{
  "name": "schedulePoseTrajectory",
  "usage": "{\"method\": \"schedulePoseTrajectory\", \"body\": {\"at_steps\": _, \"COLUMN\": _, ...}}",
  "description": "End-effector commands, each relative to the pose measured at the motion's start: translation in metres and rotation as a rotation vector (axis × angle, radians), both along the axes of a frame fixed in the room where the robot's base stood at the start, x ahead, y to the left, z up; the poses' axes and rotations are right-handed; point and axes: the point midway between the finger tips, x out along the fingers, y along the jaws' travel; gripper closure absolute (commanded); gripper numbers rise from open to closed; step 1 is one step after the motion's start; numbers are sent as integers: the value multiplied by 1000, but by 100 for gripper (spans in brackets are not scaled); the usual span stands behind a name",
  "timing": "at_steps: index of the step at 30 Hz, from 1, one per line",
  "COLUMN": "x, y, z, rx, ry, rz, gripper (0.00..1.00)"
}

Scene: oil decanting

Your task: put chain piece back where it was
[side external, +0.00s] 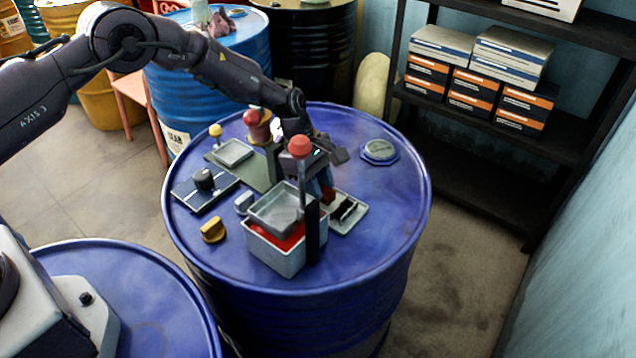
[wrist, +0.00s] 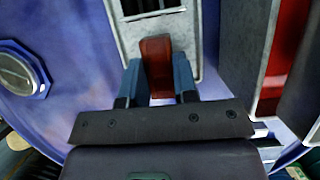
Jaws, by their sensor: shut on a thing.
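My gripper (wrist: 157,72) has its two blue fingers shut on a reddish-brown block (wrist: 157,52), which may be the chain piece. In the side view my gripper (side external: 325,184) points down at the grey tray (side external: 358,208), behind the red-knobbed post. The tray also shows in the wrist view (wrist: 199,40), with the block at or over its near part. I cannot tell whether the block touches the tray. Dark strips (side external: 345,211) lie in the tray, just beyond the block in the wrist view. The post and arm partly hide the fingertips in the side view.
A grey bin (side external: 272,257) with red contents and a tilted pan (side external: 273,207) stands close left of the tray. The red-knobbed post (side external: 300,148) rises beside my gripper. The blue drum top (side external: 385,185) is clear at right.

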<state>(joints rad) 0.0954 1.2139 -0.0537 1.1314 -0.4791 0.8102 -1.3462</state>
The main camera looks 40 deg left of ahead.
Motion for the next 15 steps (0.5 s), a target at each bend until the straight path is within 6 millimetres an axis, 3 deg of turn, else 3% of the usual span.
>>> {"method": "schedulePoseTrajectory", "body": {"at_steps": 10, "x": 0, "y": 0, "z": -6, "rx": 0, "ry": 1, "rz": 1, "gripper": 100}}
{"method": "schedulePoseTrajectory", "body": {"at_steps": 11, "x": 0, "y": 0, "z": -6, "rx": 0, "ry": 1, "rz": 1, "gripper": 66}}
{"method": "schedulePoseTrajectory", "body": {"at_steps": 13, "x": 0, "y": 0, "z": -5, "rx": 0, "ry": 1, "rz": 0, "gripper": 50}}
{"method": "schedulePoseTrajectory", "body": {"at_steps": 15, "x": 0, "y": 0, "z": -5, "rx": 0, "ry": 1, "rz": 0, "gripper": 47}}
